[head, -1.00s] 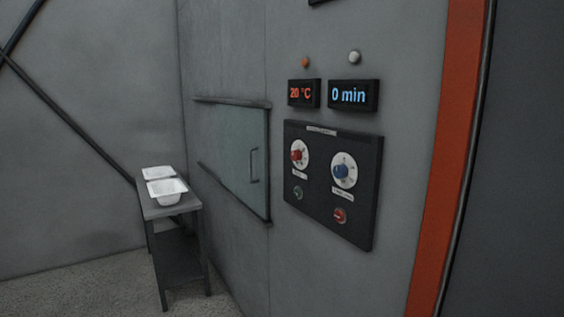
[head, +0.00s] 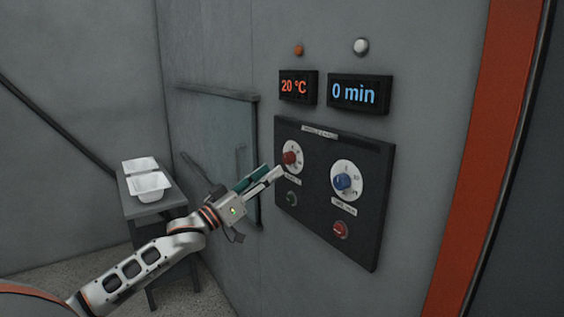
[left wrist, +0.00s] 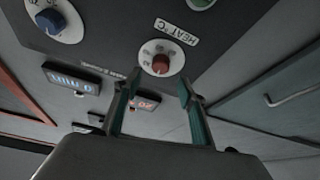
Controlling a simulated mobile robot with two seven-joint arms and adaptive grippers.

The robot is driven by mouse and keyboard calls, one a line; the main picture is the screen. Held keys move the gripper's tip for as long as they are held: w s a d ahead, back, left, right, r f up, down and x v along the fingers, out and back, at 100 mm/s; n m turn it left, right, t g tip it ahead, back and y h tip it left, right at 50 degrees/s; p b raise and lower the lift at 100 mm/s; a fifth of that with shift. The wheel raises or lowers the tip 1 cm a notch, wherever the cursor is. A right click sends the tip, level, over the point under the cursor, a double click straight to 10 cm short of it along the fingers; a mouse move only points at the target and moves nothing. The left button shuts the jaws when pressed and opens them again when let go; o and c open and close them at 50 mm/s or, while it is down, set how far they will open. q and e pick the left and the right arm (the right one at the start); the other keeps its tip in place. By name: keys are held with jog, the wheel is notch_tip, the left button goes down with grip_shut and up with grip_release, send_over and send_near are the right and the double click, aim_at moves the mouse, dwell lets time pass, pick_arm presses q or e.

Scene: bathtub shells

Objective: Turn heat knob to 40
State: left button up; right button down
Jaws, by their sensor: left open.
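The red heat knob (head: 290,158) sits on a white dial at the upper left of the dark control panel (head: 318,237). The temperature display (head: 297,87) above it reads 20 °C. My left gripper (head: 272,172) is just left of and in front of the red knob in the head view. In the left wrist view the red knob (left wrist: 161,64) shows beyond the two open fingers (left wrist: 155,90), roughly between their tips, beside the "HEAT °C" label (left wrist: 177,32). The fingers look apart from the knob. My right gripper is not in view.
A blue knob (head: 343,181) is right of the red knob, under a display reading 0 min (head: 358,93). A green button (head: 291,199) and a red button (head: 340,230) sit below. A sliding door with a handle is left of the panel. White trays (head: 149,186) stand on a side table.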

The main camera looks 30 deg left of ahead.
aim_at(285, 160)
pick_arm(q)
jog(key=shift+p+x, duration=0.4)
jog(key=shift+x, duration=2.55)
jog(key=c, duration=1.1)
